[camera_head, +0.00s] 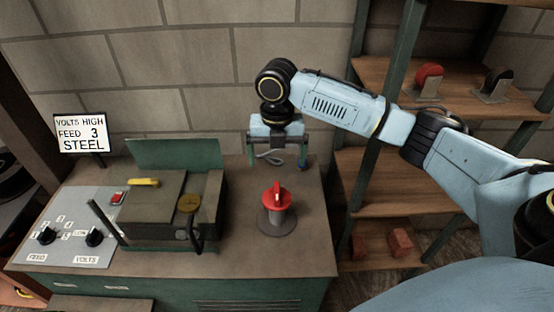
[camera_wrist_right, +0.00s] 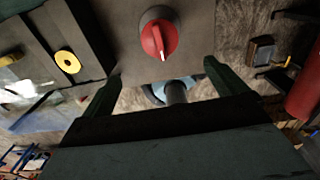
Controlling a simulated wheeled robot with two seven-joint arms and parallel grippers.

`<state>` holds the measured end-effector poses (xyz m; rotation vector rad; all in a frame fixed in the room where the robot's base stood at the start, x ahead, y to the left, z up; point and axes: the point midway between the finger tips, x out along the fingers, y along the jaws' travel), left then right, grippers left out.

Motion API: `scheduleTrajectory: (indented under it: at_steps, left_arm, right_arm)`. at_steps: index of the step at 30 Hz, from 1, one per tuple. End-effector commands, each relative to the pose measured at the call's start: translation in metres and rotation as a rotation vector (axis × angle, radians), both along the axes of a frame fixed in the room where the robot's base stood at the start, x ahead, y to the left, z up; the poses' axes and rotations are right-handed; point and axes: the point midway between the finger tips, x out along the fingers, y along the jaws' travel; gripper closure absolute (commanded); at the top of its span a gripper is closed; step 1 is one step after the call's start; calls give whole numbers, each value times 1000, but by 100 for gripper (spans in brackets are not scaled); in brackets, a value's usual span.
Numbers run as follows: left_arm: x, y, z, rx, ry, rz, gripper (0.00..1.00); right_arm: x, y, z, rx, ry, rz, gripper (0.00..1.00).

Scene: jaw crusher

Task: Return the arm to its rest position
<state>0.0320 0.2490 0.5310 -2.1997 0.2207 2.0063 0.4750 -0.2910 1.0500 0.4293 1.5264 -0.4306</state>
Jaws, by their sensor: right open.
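My right gripper (camera_head: 277,158) is in the head view, at the end of the light-blue arm from the right. It points down above the back right part of the bench, behind a red rotary switch (camera_head: 277,196) on a grey round base. Its two fingers are apart with nothing between them. In the right wrist view the fingers of the gripper (camera_wrist_right: 160,75) show dark green and spread, and the red switch (camera_wrist_right: 158,38) with its white pointer lies beyond them, apart from both. My left gripper is not in view.
The bench (camera_head: 255,255) carries a crusher box with a green lid (camera_head: 175,155), a panel with two black knobs (camera_head: 94,237), and a sign (camera_head: 82,133) reading "VOLTS HIGH FEED 3 STEEL". A wooden shelf (camera_head: 380,200) at right holds red blocks (camera_head: 400,242) and round red and black items.

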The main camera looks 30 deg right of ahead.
Motion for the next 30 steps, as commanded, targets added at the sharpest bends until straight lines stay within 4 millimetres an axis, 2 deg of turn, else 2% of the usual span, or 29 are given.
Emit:
scheduleTrajectory:
  at_steps: [11,14,17,20,24,30]
  left_arm:
    - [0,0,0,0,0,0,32]
    - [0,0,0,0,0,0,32]
    - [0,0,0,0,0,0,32]
    - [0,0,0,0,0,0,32]
    - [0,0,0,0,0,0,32]
    - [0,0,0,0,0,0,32]
  right_arm:
    - [0,0,-1,0,0,0,3]
    - [-3,6,-6,5,0,-11,3]
    - [-12,24,-23,18,-7,-62,3]
    - [-31,53,-49,53,-22,-169,3]
    - [-63,95,-81,131,-49,-403,3]
    - [-112,134,-107,262,-56,-828,3]
